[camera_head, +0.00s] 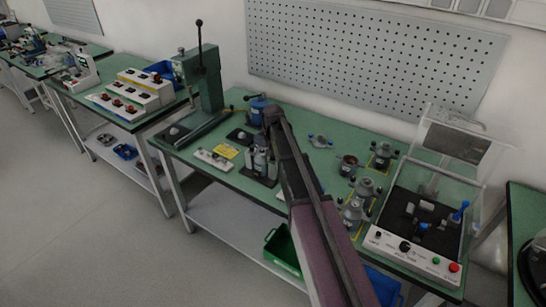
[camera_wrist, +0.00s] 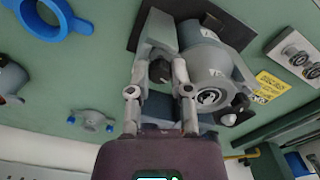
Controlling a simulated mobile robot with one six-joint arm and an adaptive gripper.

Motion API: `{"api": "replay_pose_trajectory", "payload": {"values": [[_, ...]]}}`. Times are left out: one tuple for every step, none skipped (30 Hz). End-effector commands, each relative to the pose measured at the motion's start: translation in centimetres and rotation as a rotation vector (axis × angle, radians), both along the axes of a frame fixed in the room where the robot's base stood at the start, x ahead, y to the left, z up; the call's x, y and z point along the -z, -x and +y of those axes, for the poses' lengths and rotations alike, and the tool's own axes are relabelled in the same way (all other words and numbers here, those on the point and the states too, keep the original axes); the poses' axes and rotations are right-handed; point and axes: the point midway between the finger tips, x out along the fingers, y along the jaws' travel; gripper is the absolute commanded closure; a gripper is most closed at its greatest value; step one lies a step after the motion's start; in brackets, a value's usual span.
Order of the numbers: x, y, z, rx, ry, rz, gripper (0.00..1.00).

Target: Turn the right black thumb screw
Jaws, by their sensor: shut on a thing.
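A grey stator fixture (camera_head: 262,165) stands on a dark square base on the green table, mostly behind my arm in the head view. In the wrist view the same fixture (camera_wrist: 212,65) shows its round grey body. One black thumb screw (camera_wrist: 158,72) sits between my gripper's fingers; it is the one on the side away from the yellow label, so the right one in the head view. Another black thumb screw (camera_wrist: 240,102) is on the fixture's opposite side, free of the gripper. My gripper (camera_wrist: 160,76) is shut on the first screw. Its fingertips are hidden in the head view.
A green lever press (camera_head: 205,85) and a yellow label (camera_head: 226,151) are left of the fixture. Several grey stator parts (camera_head: 365,187) stand to the right. A test box with a raised clear lid (camera_head: 457,140) is at the far right.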

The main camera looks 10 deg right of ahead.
Motion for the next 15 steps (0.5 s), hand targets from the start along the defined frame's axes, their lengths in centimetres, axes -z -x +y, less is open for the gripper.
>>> {"api": "replay_pose_trajectory", "payload": {"values": [[0.03, 0.12, 0.07, -0.001, -0.002, 0.003, 1.00], [0.03, 0.12, 0.07, -0.001, -0.002, 0.003, 1.00], [0.02, 0.12, 0.07, -0.001, -0.002, 0.003, 1.00], [0.02, 0.12, 0.07, -0.001, -0.002, 0.003, 1.00], [0.02, 0.12, 0.07, -0.002, -0.002, 0.002, 0.68], [0.02, 0.11, 0.06, -0.002, -0.002, 0.002, 0.56], [0.02, 0.10, 0.05, -0.002, -0.001, 0.002, 0.47], [0.02, 0.09, 0.05, -0.002, -0.001, 0.002, 0.38], [0.02, 0.08, 0.05, -0.002, -0.001, 0.002, 0.38], [0.02, 0.07, 0.05, -0.002, -0.001, 0.001, 0.38], [0.01, 0.06, 0.05, -0.002, -0.001, 0.001, 0.38], [0.01, 0.03, 0.06, -0.002, -0.001, 0.001, 0.38], [0.01, 0.02, 0.06, -0.002, -0.001, 0.001, 0.38], [0.01, 0.01, 0.07, -0.002, -0.001, 0.000, 0.38], [0.00, -0.01, 0.07, -0.002, -0.001, 0.000, 0.38]]}}
